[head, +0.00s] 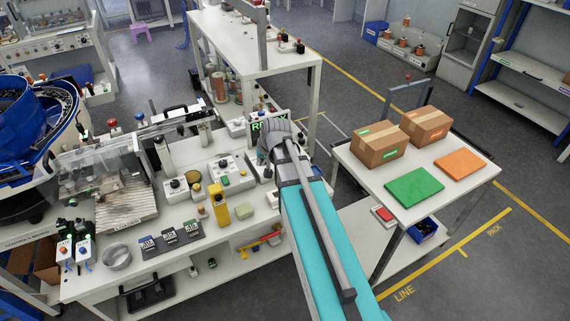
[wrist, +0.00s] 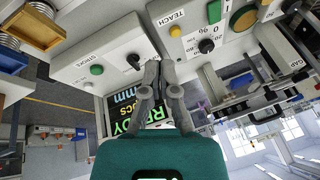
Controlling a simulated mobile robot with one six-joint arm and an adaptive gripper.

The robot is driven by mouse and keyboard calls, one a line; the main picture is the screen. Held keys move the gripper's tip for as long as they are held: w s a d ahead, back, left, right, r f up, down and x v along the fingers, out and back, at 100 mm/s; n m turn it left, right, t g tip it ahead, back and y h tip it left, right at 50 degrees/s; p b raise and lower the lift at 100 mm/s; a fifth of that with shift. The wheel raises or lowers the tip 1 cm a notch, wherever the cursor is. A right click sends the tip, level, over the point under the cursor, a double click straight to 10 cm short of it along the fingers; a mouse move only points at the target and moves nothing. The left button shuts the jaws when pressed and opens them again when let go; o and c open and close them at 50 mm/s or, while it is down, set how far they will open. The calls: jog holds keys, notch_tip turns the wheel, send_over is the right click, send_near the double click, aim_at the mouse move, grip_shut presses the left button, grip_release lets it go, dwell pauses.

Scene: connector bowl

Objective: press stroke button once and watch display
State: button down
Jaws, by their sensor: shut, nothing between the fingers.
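The white box labelled STROKE (wrist: 75,68) is at the upper left of the wrist view. Its green button (wrist: 97,70) and a black knob (wrist: 133,61) are on its face. My gripper (wrist: 160,66) is shut and empty, with its fingertips to the right of the knob and apart from the green button in the picture. I cannot tell whether the fingertips touch the box. A dark display (wrist: 122,98) with green and blue lettering shows behind the fingers, partly covered. In the head view the display (head: 256,129) is partly hidden by my arm, and the fingers are hidden.
A TEACH box (wrist: 196,35) with yellow and green buttons sits beside the STROKE box. A yellow device (head: 219,205) and several small control boxes crowd the bench. A side table (head: 345,155) at right holds two cartons, with a green (head: 414,187) and an orange panel (head: 460,164).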

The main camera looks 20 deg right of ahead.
jog(key=w+d+f+m+t+b, duration=0.1)
jog(key=w+d+m+t+b, duration=0.3)
jog(key=w+d, duration=0.6)
jog(key=d, duration=0.4)
jog(key=shift+w+d+t+h, duration=0.3)
jog(key=shift+w+t, duration=0.1)
jog(key=shift+f, duration=0.15)
notch_tip(320, 180, down, 8)
jog(key=b, duration=0.8)
jog(key=shift+f+b, duration=0.2)
jog(key=shift+b, duration=0.1)
jog(key=shift+f, duration=0.1)
jog(key=shift+f+b, duration=0.95)
jog(key=shift+b, duration=0.15)
dwell(1.6)
jog(key=shift+r, duration=0.15)
jog(key=shift+r+p, duration=0.8)
jog(key=shift+p, duration=0.2)
